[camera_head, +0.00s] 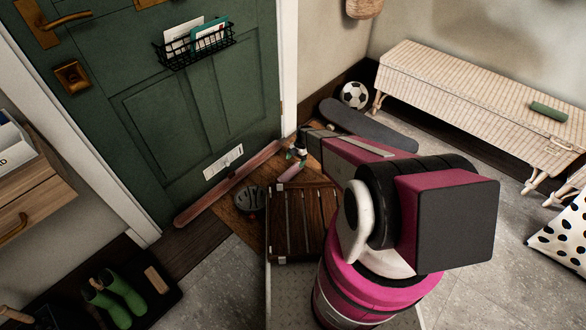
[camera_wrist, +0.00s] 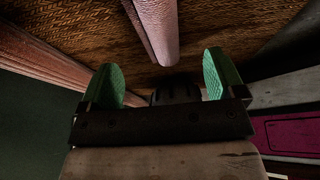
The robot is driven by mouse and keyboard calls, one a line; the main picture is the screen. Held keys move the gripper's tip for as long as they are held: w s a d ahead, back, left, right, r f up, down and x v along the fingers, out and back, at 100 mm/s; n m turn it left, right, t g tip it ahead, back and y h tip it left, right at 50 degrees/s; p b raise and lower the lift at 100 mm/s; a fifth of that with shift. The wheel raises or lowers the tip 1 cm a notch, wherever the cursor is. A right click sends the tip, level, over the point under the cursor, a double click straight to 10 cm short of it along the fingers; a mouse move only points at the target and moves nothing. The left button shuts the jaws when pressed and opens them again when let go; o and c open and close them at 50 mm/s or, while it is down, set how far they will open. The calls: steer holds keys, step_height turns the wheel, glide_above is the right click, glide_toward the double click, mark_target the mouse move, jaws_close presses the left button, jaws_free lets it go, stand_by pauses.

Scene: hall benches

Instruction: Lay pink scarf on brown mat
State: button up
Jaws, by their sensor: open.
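A rolled pink scarf (camera_head: 291,172) shows just below my gripper in the head view. In the wrist view the scarf (camera_wrist: 156,28) runs in from the top edge, its near end in front of the gap between my fingers. The woven brown mat (camera_head: 229,205) lies on the floor by the green door, and its weave (camera_wrist: 85,25) fills the upper wrist view around the scarf. The scarf appears to lie on the mat. My gripper (camera_head: 297,153), also in the wrist view (camera_wrist: 165,80), has its green-padded fingers apart with nothing between them.
A long pinkish roll (camera_head: 228,184) lies along the door's foot. Grey footwear (camera_head: 250,199) is on the mat, beside a dark slatted wooden piece (camera_head: 303,235). A skateboard (camera_head: 368,126) and a ball (camera_head: 354,95) are behind my arm. A wicker bench (camera_head: 470,85) stands right.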

steer(key=v, duration=0.3)
steer(key=shift+d+r, duration=0.1)
steer(key=shift+r, duration=0.3)
steer(key=s+d+r+m+t+h, duration=0.1)
steer(key=s+d+r+m, duration=0.2)
steer(key=s+r+m, duration=0.5)
steer(key=s+d+r+m+t+h, duration=0.1)
steer(key=s+d+r+m, duration=0.3)
steer(key=s+r+m, duration=0.5)
steer(key=s+d+r+m+t+h, duration=0.1)
steer(key=s+d+r+m, duration=0.2)
steer(key=r, duration=2.3)
steer(key=s+m, duration=0.5)
steer(key=m, duration=0.2)
steer(key=shift+s+d, duration=0.2)
steer(key=shift+d, duration=0.15)
steer(key=shift+f, duration=0.1)
